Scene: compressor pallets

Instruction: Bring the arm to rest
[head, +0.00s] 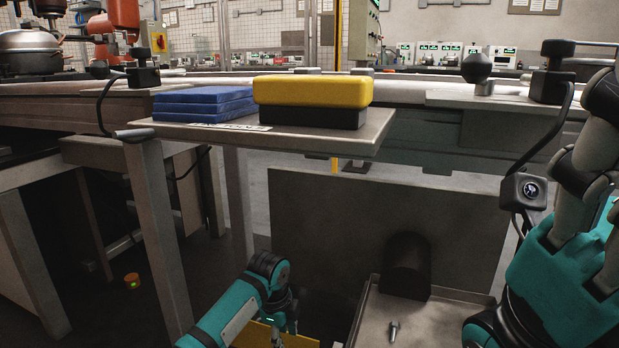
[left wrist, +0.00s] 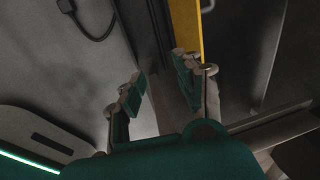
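My left arm (head: 245,305) comes in at the bottom of the head view, low down and below the worktable. In the left wrist view my left gripper (left wrist: 158,88) shows two green-padded fingers apart, with nothing between them. My right arm (head: 560,255) is raised and folded along the right edge of the head view. Its gripper is out of the picture.
A metal shelf (head: 365,142) holds stacked blue pads (head: 203,103) and a yellow-topped black block (head: 313,91). Below, a grey tray (head: 430,318) holds a bolt (head: 394,330), with a dark rounded block (head: 406,265) behind it. A pot (head: 28,52) stands at upper left.

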